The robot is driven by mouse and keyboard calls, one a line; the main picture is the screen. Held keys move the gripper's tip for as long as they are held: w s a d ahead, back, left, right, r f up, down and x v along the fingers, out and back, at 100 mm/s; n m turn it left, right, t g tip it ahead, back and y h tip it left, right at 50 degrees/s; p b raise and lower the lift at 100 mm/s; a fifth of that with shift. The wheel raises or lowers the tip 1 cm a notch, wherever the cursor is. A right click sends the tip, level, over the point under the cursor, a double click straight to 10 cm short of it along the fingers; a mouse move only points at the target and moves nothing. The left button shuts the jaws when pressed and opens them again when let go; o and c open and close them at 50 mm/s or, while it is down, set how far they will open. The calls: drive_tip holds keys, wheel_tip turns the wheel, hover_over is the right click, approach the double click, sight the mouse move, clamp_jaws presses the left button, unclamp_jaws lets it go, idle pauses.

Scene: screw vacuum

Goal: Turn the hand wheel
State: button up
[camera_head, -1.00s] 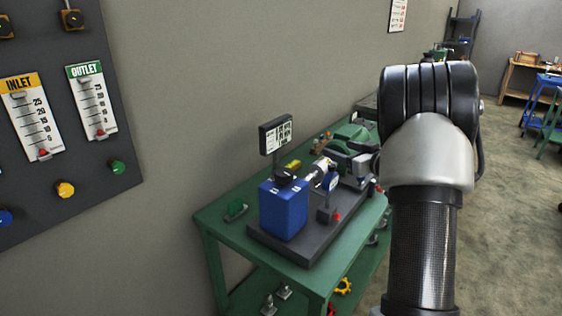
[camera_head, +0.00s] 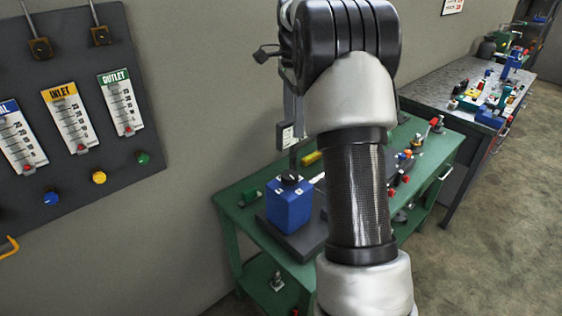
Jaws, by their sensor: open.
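No hand wheel can be made out in the camera_head view. My arm fills the middle of the view and hides much of the green workbench (camera_head: 238,205). A blue box-shaped unit (camera_head: 289,207) with a dark cap stands on a dark base plate at the near end of this bench. Small red and orange parts (camera_head: 405,165) lie farther along it, to the right of my arm. My gripper cannot be made out; the end of my arm is hidden behind its nearer links.
A dark wall panel (camera_head: 150,105) with INLET and OUTLET gauges and coloured knobs is at left. A yellow bent handle (camera_head: 8,246) shows at the lower left edge. A grey-topped bench (camera_head: 437,82) with several parts stands at the back right. The floor at right is clear.

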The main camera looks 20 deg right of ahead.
approach(290, 174)
wheel_tip(290, 174, down, 8)
drive_tip(key=shift+f, duration=0.15)
idle(0.4)
drive_tip(key=c, duration=1.1)
